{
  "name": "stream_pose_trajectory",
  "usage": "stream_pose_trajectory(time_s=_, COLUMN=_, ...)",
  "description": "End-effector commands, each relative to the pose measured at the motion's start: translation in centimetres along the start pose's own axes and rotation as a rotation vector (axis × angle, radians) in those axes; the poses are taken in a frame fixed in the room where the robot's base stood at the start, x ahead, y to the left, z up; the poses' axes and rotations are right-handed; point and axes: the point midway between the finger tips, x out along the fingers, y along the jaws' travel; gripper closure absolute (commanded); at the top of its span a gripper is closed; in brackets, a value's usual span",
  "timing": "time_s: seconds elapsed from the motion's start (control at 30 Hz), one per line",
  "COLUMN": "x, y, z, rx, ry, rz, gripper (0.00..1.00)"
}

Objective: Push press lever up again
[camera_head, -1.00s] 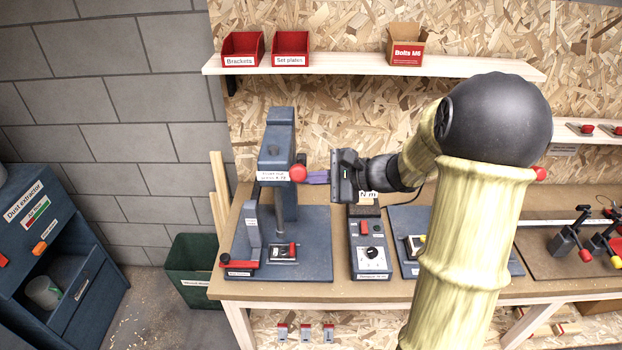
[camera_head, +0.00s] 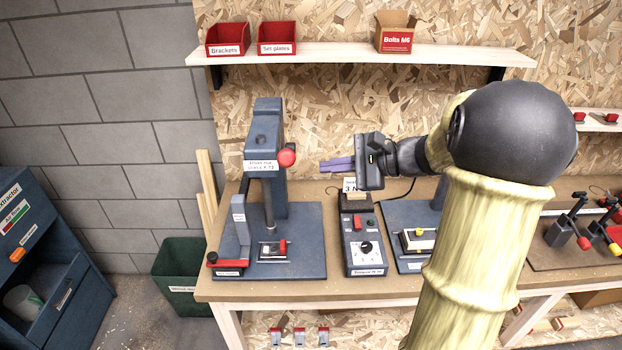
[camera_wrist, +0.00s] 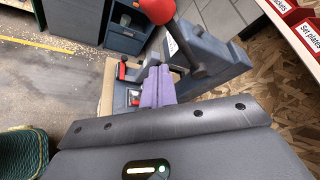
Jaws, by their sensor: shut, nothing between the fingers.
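The blue-grey press (camera_head: 268,150) stands on its base plate at the left of the bench. Its lever ends in a red ball knob (camera_head: 287,157), just right of the press head's label. My gripper (camera_head: 321,165) has its purple fingers together with nothing between them. They point left toward the knob, with a clear gap. In the wrist view the red knob (camera_wrist: 157,10) is at the top, on a dark lever rod (camera_wrist: 188,45) that runs down right to the press head. The fingers (camera_wrist: 157,70) show left of the rod; depth between them is hard to judge.
A control box (camera_head: 363,243) and a second fixture (camera_head: 415,240) stand right of the press. A shelf (camera_head: 350,57) with red bins (camera_head: 227,38) and a bolts box (camera_head: 394,32) is above. A green bin (camera_head: 180,275) stands left of the bench.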

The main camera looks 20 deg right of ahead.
Motion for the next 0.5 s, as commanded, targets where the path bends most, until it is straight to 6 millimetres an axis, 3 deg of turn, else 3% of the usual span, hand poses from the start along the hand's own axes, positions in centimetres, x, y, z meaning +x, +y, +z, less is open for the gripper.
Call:
stream_pose_trajectory(time_s=0.2, x=-2.6, y=-0.6, z=-0.3, rx=0.000, ry=0.000, rz=0.000, gripper=1.00)
stream_pose_trajectory(time_s=0.5, x=-2.9, y=-0.7, z=-0.2, rx=0.001, ry=-0.001, rz=0.002, gripper=1.00)
